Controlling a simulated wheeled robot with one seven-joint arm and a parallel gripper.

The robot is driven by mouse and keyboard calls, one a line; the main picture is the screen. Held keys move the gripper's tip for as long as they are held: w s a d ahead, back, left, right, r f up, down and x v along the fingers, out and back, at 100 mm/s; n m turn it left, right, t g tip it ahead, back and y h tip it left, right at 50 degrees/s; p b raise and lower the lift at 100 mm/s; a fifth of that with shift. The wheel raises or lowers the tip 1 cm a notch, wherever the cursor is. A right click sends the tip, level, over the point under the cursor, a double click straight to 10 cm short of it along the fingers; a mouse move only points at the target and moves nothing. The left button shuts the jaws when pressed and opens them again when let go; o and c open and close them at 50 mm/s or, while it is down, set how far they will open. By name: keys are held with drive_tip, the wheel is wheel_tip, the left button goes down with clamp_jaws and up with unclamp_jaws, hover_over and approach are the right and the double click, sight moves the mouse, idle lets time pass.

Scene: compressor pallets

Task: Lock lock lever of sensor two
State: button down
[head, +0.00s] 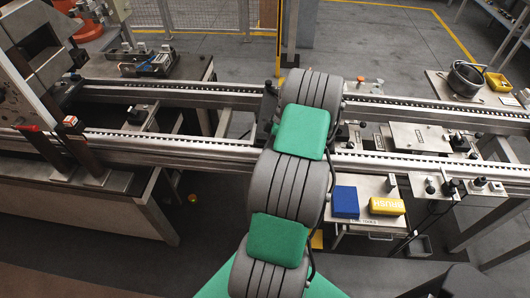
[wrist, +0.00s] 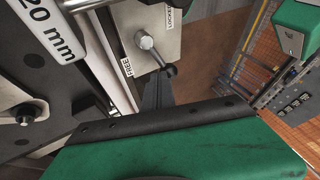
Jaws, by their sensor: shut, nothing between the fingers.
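In the wrist view a lock lever (wrist: 156,54) stands on a pale plate (wrist: 124,22). It has a round metal pivot at its upper left, and its arm slopes down to a dark knob at the lower right. A "FREE" label (wrist: 127,67) is left of the lever and a "LOCKED" label (wrist: 170,13) is above it, partly cut off. My gripper (wrist: 161,76) is shut and empty, its dark fingers pointing up at the lever's knob, close to it. I cannot tell whether they touch. In the head view my arm hides the gripper, and I cannot pick out this lever.
A block marked "20 mm" (wrist: 45,28) and a dark plate with a bolt (wrist: 27,113) are close on the left in the wrist view. In the head view long rails (head: 200,146) cross the scene. A blue box (head: 345,202) and a yellow box (head: 386,206) lie right of my arm.

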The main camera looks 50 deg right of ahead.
drive_tip(key=n+g, duration=0.1)
drive_tip(key=a+n+b, duration=0.1)
drive_tip(key=n, duration=0.1)
drive_tip(key=s+n+g+b, duration=0.1)
drive_tip(key=shift+a+f+n+g, duration=0.25)
drive_tip(key=shift+f+n+g, duration=0.05)
drive_tip(key=shift+s+a+r+n+g+h+b, duration=0.1)
drive_tip(key=shift+s+a+n+g+h+b, duration=0.15)
drive_tip(key=shift+n+g+b, duration=0.5)
drive_tip(key=shift+s+a+r+n+g+h+b, duration=0.1)
drive_tip(key=shift+s+n+g+h+b, duration=0.2)
drive_tip(key=shift+n+b, duration=0.75)
drive_tip(key=p+v, duration=0.8)
drive_tip(key=p, duration=0.2)
drive_tip(key=shift+p, duration=0.3)
